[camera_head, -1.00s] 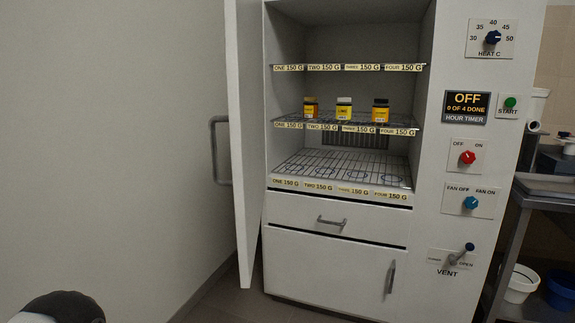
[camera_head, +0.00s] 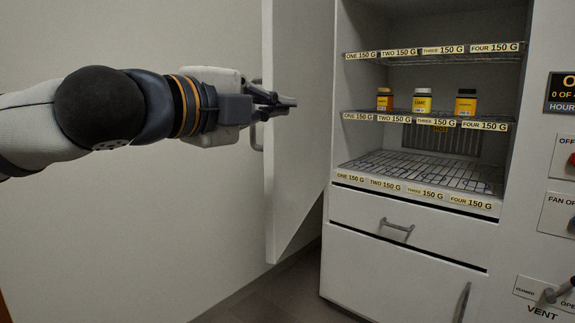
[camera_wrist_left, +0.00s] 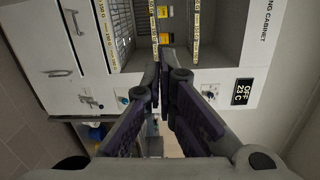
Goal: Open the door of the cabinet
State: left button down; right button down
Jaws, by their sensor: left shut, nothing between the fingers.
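The tall white cabinet (camera_head: 535,180) stands with its upper compartment open to view. Its door (camera_head: 300,185) is swung wide out to the left, near the wall. The grey bar handle (camera_head: 256,140) is on the door's wall-facing side, partly hidden behind my left gripper. My left gripper (camera_head: 290,102) is shut and empty, its fingertips overlapping the door's free edge in the head view; I cannot tell whether they touch it. In the left wrist view the fingers (camera_wrist_left: 164,58) are together, with the cabinet's shelves beyond them. My right gripper is not in view.
Inside are labelled wire shelves (camera_head: 420,186) and several yellow-labelled jars (camera_head: 422,103). Below are a drawer (camera_head: 450,233) and a lower door (camera_head: 390,275). Controls, including the vent lever (camera_head: 560,290), are at the right. Bare floor (camera_head: 285,285) shows below the open door.

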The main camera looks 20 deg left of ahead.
pick_arm(q)
jog(key=w+a+r+p, duration=0.1)
jog(key=w+p, duration=0.1)
jog(key=w, duration=0.7)
jog(key=shift+a+r+n, duration=0.35)
jog(key=shift+a+n, duration=0.05)
